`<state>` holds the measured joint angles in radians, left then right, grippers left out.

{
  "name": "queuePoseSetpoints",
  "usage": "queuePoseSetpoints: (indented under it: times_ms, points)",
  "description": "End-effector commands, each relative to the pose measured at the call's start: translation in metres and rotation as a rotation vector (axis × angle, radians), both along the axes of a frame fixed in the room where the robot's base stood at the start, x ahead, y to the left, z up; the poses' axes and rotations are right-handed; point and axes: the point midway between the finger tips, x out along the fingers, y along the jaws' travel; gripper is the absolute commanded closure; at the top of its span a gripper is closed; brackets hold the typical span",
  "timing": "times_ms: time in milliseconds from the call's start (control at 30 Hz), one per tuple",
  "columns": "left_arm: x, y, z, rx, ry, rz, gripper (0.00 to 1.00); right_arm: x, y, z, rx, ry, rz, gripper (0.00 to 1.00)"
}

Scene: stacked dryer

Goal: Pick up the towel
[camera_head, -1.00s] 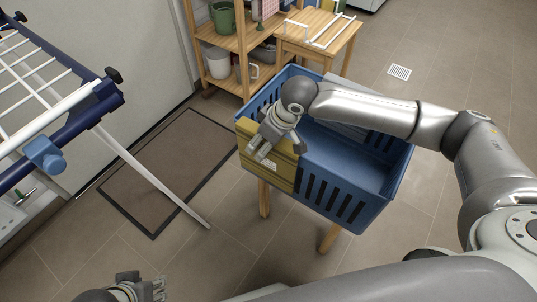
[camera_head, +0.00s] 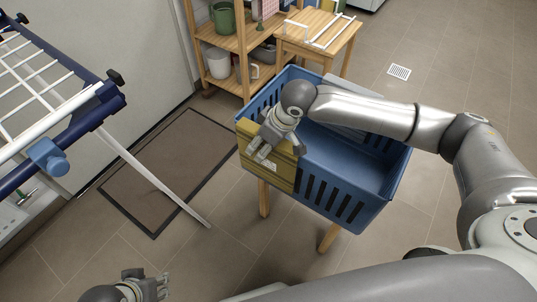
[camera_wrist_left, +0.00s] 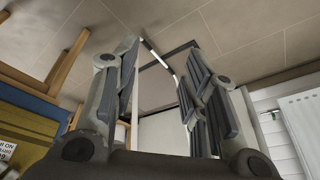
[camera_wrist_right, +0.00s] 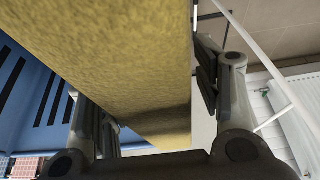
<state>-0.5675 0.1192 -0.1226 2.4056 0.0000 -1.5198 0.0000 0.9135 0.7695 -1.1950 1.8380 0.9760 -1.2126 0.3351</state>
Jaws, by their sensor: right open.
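The yellow towel (camera_head: 272,176) hangs over the left front corner of the blue basket (camera_head: 342,178). A white label shows on its front. In the right wrist view the towel (camera_wrist_right: 120,55) fills much of the upper middle and passes between my fingers. My right gripper (camera_head: 262,150) is open at the towel's upper part, one finger on each side of the cloth. Contact cannot be told. My left gripper (camera_head: 154,287) is low at the left of the head view, away from the towel. In the left wrist view (camera_wrist_left: 158,75) it is open and empty.
The basket rests on a support with wooden legs (camera_head: 264,198). A drying rack (camera_head: 62,125) stands at the left, its white leg (camera_head: 155,178) reaching over a brown mat (camera_head: 165,165). A wooden shelf (camera_head: 240,48) and small table (camera_head: 318,30) stand behind. Floor is clear at right.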

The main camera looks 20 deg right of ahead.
Motion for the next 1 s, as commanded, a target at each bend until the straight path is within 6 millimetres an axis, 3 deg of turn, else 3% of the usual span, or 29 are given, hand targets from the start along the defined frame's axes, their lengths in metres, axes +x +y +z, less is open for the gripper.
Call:
queuePoseSetpoints:
  times_ms: [767, 1000]
  points:
    - [0.0020, -0.0014, -0.0102, -0.001, 0.011, 0.000, 0.60, -0.0003, 0.0000, -0.0018, -0.001, 0.001, 0.000, 0.41]
    - [0.0017, -0.0015, -0.0087, -0.001, 0.010, 0.000, 0.60, -0.0003, 0.0001, -0.0017, -0.001, 0.001, 0.000, 0.69]
